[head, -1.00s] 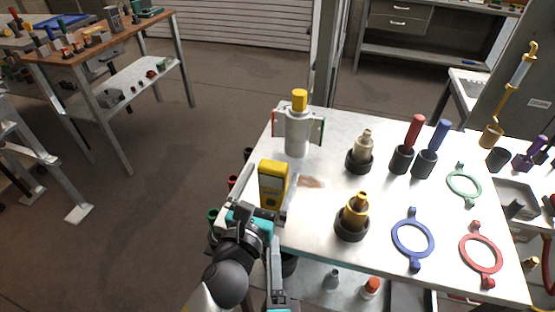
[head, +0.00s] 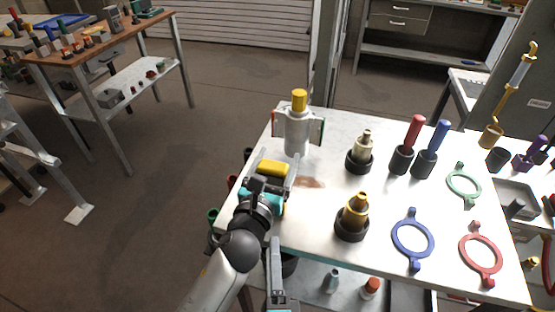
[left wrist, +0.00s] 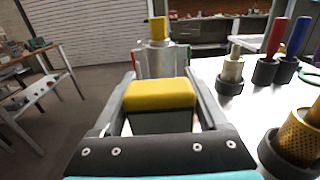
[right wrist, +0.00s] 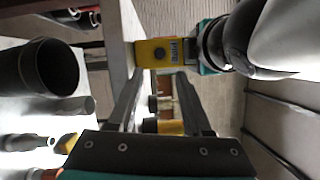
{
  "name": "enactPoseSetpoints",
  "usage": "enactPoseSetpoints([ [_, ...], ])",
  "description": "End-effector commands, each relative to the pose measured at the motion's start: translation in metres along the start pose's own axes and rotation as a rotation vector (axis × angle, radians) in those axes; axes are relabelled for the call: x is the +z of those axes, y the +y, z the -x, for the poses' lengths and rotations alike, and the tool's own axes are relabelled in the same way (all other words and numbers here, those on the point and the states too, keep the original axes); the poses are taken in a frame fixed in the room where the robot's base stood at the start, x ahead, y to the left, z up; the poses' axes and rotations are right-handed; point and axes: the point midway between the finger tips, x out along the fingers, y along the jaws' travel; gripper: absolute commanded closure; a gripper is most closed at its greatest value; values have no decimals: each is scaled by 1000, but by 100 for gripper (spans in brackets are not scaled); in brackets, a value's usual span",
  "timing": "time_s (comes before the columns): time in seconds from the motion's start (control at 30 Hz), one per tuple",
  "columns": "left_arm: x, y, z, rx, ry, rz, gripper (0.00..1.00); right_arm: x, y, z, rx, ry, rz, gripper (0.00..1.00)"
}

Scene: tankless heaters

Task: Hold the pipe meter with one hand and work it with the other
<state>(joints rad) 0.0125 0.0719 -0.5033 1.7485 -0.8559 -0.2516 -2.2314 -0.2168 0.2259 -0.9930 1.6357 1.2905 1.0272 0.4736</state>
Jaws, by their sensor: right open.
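The pipe meter is a yellow block with a dark lower part, at the left edge of the white table. Its yellow top (head: 273,167) shows in the head view; my left gripper (head: 271,172) hides its front. In the left wrist view the meter (left wrist: 160,95) sits between the two fingers, with narrow gaps seeming to show beside it, so the gripper looks open around it. My right gripper (head: 273,244) is open and empty, low in front of the table edge. In the right wrist view the meter's yellow face with a small display (right wrist: 160,52) shows beyond its fingertips.
A grey cylinder with a yellow cap (head: 298,125) stands just behind the meter. Brass fittings in dark cups (head: 352,220), red and blue handles (head: 412,140) and coloured rings (head: 412,238) stand to the right. Open floor lies left of the table.

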Motion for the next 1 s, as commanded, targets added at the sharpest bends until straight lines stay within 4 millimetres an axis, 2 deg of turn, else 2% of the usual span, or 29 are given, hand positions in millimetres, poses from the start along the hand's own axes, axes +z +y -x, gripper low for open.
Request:
enactPoseSetpoints([
  [0.07,0,0,0,0,0,0,34,0,0,0,0,0,0,50],
  [0.6,0,0,0,0,1,0,94,0,0,0,0,0,0,50],
  [0.63,0,0,0,0,1,0,96,0,0,0,0,0,0,51],
  [1.0,0,0,0,0,1,0,96,0,0,0,0,0,0,93],
])
